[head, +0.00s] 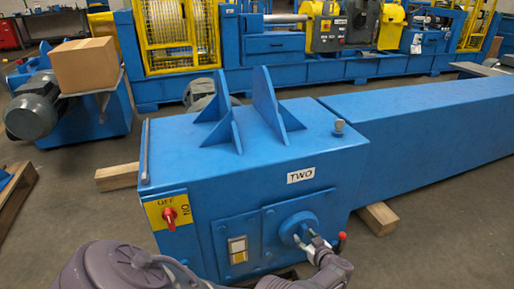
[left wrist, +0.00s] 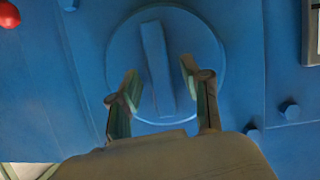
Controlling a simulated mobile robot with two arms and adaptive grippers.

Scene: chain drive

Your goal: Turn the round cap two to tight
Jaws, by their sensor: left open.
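My right gripper is not in view.
A red-tipped handle (head: 341,237) sticks out just right of the cap. A red OFF/ON switch (head: 169,215) on a yellow plate and a small button panel (head: 238,250) are to the left. Bolt heads (left wrist: 289,109) surround the cap. Upright fins (head: 265,100) stand on the box.

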